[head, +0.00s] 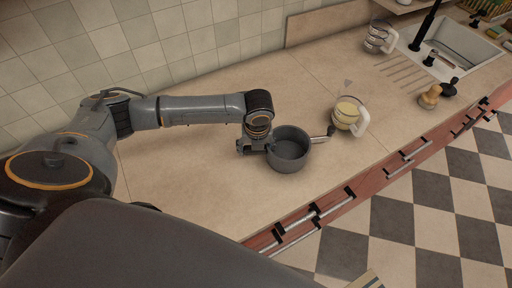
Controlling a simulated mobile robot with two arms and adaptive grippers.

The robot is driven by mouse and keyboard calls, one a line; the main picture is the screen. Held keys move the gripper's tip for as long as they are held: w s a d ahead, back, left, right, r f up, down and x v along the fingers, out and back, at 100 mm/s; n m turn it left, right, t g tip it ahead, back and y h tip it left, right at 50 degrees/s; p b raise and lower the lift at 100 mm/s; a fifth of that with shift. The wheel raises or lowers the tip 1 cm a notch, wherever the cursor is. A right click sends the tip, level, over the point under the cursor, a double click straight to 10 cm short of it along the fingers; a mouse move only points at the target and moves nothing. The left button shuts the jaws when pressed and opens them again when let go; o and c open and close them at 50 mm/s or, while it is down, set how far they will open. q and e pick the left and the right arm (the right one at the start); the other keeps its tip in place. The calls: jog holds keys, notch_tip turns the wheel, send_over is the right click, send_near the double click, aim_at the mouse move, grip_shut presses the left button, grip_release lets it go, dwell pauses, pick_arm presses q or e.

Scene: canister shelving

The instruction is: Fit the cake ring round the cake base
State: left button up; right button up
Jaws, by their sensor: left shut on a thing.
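A dark grey round cake ring (300,165) stands upright on the counter, with a short lever or handle sticking out at its right. A flat grey surface shows inside it, which may be the cake base (289,149). I cannot tell for sure whether this is a separate base, or whether the ring sits fully down around it. My left gripper (268,147) is at the ring's left side and is shut on its wall. The fingertips are small and partly hidden against the ring. My right gripper is not in view.
A glass jug with pale yellow contents (346,113) stands right of the ring. Another glass jug (377,38) stands near the sink (462,45). Wooden-topped items (429,97) are by the front edge. The tiled wall runs behind; counter in front of my arm is clear.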

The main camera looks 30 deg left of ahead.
pick_arm(q)
jog(key=shift+f, duration=0.6)
jog(key=o, duration=1.4)
jog(key=shift+c, duration=0.2)
notch_tip(320, 180, up, 12)
jog(key=s+d, duration=0.1)
jog(key=shift+s, duration=0.25)
jog(key=shift+d+f, duration=0.1)
